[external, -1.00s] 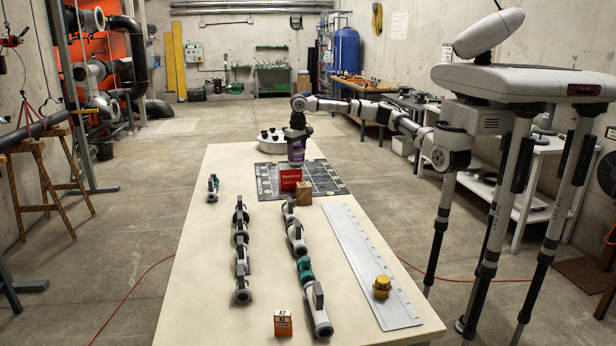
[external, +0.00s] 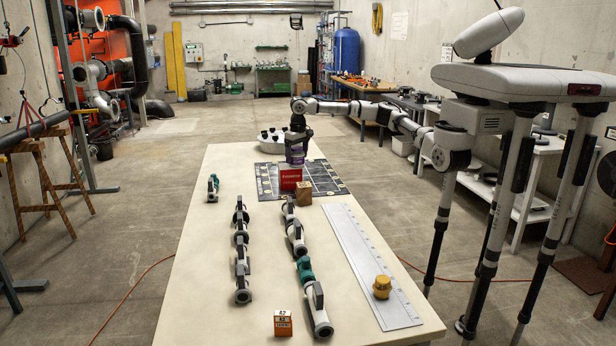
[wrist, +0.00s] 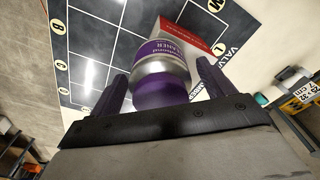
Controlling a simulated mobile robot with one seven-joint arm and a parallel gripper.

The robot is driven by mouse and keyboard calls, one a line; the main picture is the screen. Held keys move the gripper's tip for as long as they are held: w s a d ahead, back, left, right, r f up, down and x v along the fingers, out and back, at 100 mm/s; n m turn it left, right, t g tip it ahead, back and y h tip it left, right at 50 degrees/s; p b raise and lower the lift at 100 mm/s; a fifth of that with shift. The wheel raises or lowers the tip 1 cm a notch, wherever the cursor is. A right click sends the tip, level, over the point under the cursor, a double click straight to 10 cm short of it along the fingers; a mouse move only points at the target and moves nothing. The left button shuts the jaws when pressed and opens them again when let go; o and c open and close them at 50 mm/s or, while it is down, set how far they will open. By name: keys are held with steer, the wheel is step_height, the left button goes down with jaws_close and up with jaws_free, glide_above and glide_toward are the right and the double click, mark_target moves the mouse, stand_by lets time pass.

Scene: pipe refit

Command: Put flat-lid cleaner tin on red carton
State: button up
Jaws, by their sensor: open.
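The purple cleaner tin (external: 297,157) is at the red carton (external: 291,179), its lower end just above the carton's top edge in the external view. I cannot tell whether it rests on the carton or is behind it. My gripper (external: 298,142) is above the tin, pointing down. In the wrist view the tin (wrist: 163,62), with a silver rim and purple top, lies between the two open fingers of my gripper (wrist: 160,88). Part of the carton (wrist: 190,36) shows beyond it; the tin hides the rest.
A dark marked mat (external: 325,178) lies around the carton. A white round tray (external: 271,145) is behind to the left. Pipe fittings (external: 241,250) fill the front; the table's left side is mostly clear.

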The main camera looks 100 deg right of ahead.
steer(key=r, duration=0.4)
steer(key=r+b, duration=0.1)
steer(key=r, duration=0.7)
steer(key=shift+s+a, duration=0.25)
steer(key=shift+a, duration=0.05)
